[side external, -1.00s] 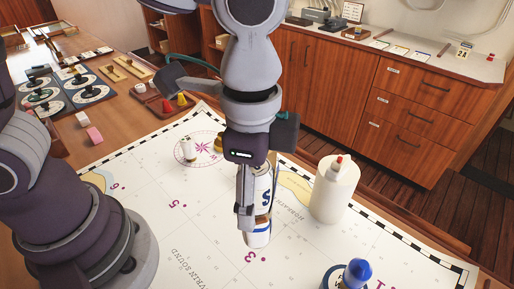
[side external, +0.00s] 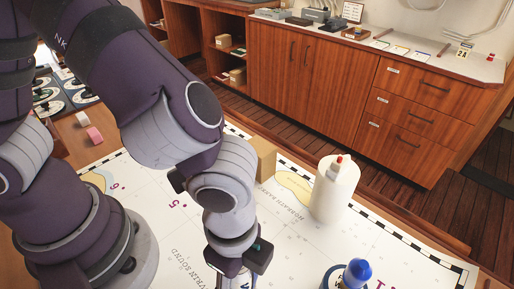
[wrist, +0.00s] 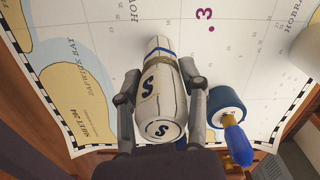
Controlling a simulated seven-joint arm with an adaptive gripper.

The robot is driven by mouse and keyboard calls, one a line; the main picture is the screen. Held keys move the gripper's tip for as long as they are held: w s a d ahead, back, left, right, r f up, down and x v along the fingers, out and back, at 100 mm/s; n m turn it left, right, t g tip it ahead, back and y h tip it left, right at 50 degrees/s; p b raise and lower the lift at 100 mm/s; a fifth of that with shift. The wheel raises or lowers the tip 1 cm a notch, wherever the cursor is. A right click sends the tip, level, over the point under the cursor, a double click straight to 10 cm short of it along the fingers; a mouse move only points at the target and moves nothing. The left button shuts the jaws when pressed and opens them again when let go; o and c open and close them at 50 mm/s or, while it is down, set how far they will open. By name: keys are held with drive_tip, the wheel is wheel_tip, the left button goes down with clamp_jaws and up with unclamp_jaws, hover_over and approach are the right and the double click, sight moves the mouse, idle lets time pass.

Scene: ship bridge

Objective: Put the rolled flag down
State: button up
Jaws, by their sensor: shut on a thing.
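The rolled flag (wrist: 162,98) is a white roll with dark blue S marks and a blue band near its far end. In the wrist view it lies lengthwise between the two fingers of my gripper (wrist: 161,64), which is shut on it. The chart (wrist: 110,45) spreads beneath; I cannot tell whether the flag touches it. In the side view my gripper (side external: 234,282) is at the bottom edge, its fingertips cut off, and the flag is out of sight.
A blue-handled round object (side external: 356,273) stands close to the right of the flag in the wrist view (wrist: 230,115). A white cylinder with a red tip (side external: 335,192) stands farther back on the chart. A tan block (side external: 263,158) is behind my arm. Bare chart lies left of my gripper.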

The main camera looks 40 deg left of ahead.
drive_tip(key=shift+f, duration=0.25)
drive_tip(key=o, duration=1.2)
drive_tip(key=shift+f, duration=0.1)
drive_tip(key=shift+n, duration=0.3)
drive_tip(key=r, duration=0.7)
drive_tip(key=a+r, duration=0.1)
drive_tip(key=r, duration=0.2)
drive_tip(key=shift+w+r, duration=0.15)
drive_tip(key=shift+r, duration=0.15)
drive_tip(key=w+a+r+n+t, duration=0.2)
drive_tip(key=a+n, duration=0.4)
drive_tip(key=a, duration=0.2)
drive_tip(key=w+a+r+n+t, duration=0.2)
drive_tip(key=a+n+t, duration=0.1)
drive_tip(key=a+n, duration=0.4)
drive_tip(key=shift+a+r+n, duration=0.25)
drive_tip(key=shift+a+n, duration=0.05)
drive_tip(key=shift+a, duration=0.7)
drive_tip(key=shift+o, duration=0.2)
drive_tip(key=shift+s+a+n+t, duration=0.15)
drive_tip(key=shift+a+n+t, duration=0.15)
drive_tip(key=shift+a+n, duration=0.2)
